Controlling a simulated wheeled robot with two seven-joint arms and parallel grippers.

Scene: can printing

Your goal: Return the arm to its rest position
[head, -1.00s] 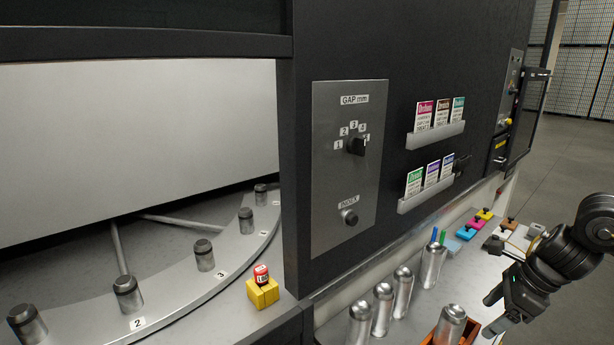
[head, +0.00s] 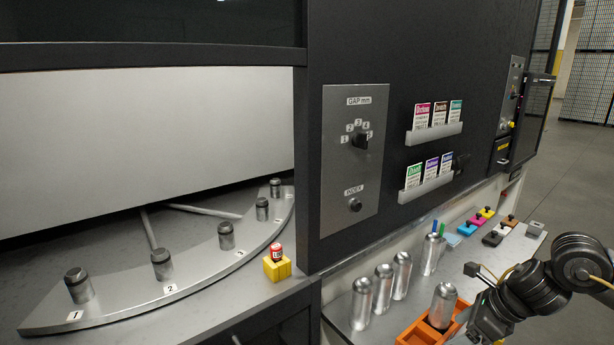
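My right arm (head: 535,288) comes in from the right edge, bent, over the front right of the bench. Its gripper end (head: 484,324) is low in the head view, just right of the orange tray (head: 412,334) and partly overlapping it in the picture. The fingertips do not show clearly, so I cannot tell whether they are open or shut. No held object is visible. My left arm and gripper are not in view.
A silver can (head: 442,305) stands in the orange tray, with several more cans (head: 382,288) beside it. Coloured blocks (head: 477,220) sit farther back. A dark machine panel (head: 351,160) rises behind; a curved rack with pegs (head: 162,264) and a yellow block (head: 277,267) are left.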

